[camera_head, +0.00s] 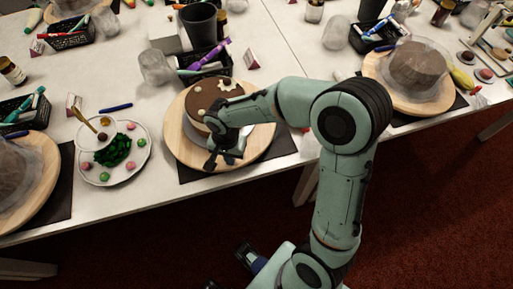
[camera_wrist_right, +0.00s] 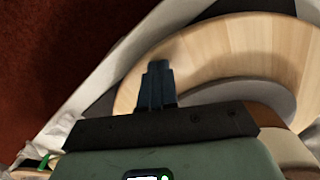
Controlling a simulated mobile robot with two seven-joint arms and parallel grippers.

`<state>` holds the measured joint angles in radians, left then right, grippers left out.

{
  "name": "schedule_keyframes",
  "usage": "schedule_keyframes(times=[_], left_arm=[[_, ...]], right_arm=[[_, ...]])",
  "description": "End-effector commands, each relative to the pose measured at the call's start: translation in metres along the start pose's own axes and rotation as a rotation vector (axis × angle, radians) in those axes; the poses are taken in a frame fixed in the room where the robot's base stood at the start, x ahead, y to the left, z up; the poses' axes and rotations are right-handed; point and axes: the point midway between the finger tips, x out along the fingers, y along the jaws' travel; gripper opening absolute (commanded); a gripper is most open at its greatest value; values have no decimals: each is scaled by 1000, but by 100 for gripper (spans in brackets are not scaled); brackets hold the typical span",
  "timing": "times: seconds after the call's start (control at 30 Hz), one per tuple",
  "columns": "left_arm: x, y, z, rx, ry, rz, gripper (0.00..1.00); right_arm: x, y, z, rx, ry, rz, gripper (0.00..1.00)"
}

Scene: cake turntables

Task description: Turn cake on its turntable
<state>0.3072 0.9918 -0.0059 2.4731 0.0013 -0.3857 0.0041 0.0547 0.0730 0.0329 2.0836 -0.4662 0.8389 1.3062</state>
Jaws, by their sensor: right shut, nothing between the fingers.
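A round brown cake (camera_head: 207,97) with white decorations on top sits on a light wooden turntable (camera_head: 178,138) in the middle of the head view. My right gripper (camera_head: 215,162) reaches over the turntable's near part, beside the front of the cake. Its fingers are shut and empty. In the right wrist view the shut fingers (camera_wrist_right: 157,84) are over the wooden turntable (camera_wrist_right: 225,45); whether they touch it I cannot tell. My right arm hides part of the turntable's right side and the cake's front.
A plate (camera_head: 125,172) with green and pink pieces stands left of the turntable. Another covered cake (camera_head: 418,62) on a wooden board is at the right. A black basket (camera_head: 205,68) of pens and a dark cup (camera_head: 200,25) stand behind. The table's front edge is close.

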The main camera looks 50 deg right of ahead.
Motion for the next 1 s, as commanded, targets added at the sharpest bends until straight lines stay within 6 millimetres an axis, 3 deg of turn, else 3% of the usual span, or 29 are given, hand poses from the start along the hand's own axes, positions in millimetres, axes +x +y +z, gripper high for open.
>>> schedule_keyframes(times=[0.4, 0.8, 1.0], left_arm=[[-2, 1, 0, 0, 0, 0, 43], [-2, 1, 0, 0, 1, 0, 43], [-6, 2, 0, 1, 2, 1, 43]], right_arm=[[0, 44, -35, 6, 0, 1, 0], [0, 48, -38, 3, 0, 2, 0], [0, 60, -59, 8, 0, 3, 0]])
